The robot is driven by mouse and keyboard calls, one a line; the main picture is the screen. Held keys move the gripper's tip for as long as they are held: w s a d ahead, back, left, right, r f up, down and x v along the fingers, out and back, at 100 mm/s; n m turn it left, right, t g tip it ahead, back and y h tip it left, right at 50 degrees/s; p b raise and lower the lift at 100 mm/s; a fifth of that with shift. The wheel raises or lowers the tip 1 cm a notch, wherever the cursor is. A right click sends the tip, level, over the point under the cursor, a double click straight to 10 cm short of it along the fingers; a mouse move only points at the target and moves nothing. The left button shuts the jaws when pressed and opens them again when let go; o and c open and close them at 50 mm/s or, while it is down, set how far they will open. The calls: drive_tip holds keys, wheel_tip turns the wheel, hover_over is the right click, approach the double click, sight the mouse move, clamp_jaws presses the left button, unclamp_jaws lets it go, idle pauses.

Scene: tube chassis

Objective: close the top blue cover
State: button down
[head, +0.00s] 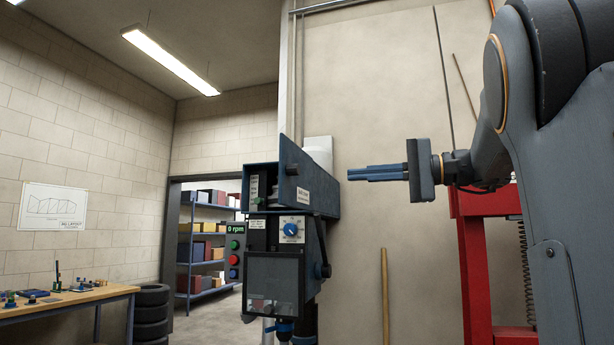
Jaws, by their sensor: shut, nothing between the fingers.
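The top blue cover (309,183) is at the head of a drill press in the middle of the head view. It stands open, and pulley-like parts (262,187) show in the gap at its left. A small white label is on its side. My gripper (349,174) is to the right of the cover, at about its height. Its blue fingers point left and are shut with nothing between them. The fingertips look apart from the cover, but the depth between them is hard to tell.
Below the cover are a dial (290,230), a button panel (235,258) and a dark guard (274,282). A red frame (474,265) stands at the right behind my arm. A workbench (62,300) and stacked tires (151,314) are at the left.

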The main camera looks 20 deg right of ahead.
drive_tip(key=p, duration=0.5)
approach(283, 180)
drive_tip(key=x, duration=0.5)
drive_tip(key=shift+a+r, duration=0.15)
drive_tip(key=shift+a, duration=0.1)
drive_tip(key=shift+w+a, duration=0.45)
